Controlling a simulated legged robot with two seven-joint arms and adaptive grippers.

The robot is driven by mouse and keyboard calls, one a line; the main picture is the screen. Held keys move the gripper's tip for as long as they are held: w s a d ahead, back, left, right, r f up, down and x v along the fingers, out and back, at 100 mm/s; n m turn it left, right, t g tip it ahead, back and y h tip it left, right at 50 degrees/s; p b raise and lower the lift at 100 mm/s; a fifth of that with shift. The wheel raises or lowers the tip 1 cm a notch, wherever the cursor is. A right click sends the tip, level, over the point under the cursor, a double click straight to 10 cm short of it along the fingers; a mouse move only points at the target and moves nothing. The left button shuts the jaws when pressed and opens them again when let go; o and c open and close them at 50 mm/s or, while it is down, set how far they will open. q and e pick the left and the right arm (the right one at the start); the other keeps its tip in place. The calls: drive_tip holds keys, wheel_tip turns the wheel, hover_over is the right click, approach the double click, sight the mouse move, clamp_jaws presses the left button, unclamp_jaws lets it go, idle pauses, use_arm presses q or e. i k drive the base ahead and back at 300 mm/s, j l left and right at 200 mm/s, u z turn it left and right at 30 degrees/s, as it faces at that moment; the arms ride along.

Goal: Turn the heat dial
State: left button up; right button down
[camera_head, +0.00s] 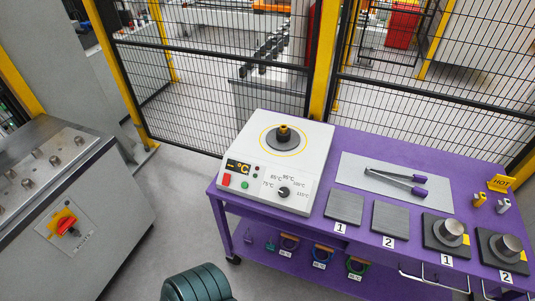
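The heat dial (284,192) is a small black round knob on the sloped front of a white heater unit (300,140). Temperature labels from 75°C to about 110°C are printed around it. The dial's pointer is too small to read surely. A dark display (238,167) left of the dial shows dashes and °C in yellow. A red button (227,180) and a green button (245,185) sit below the display. Neither of my grippers is in view, and nothing touches the dial.
The heater stands on the left end of a purple cart (345,247). Tongs (395,180), grey plates (345,207) and metal cylinders (452,229) lie to its right. Mesh fencing (215,75) stands behind. A grey cabinet (75,200) is at left, with open floor between.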

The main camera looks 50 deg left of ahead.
sight(283, 192)
drive_tip(key=u, duration=0.4)
drive_tip(key=j+u, duration=0.1)
drive_tip(key=u, duration=0.3)
drive_tip(key=i+u, duration=0.1)
drive_tip(key=u, duration=0.65)
drive_tip(key=i+j, duration=0.05)
drive_tip(key=i, duration=0.05)
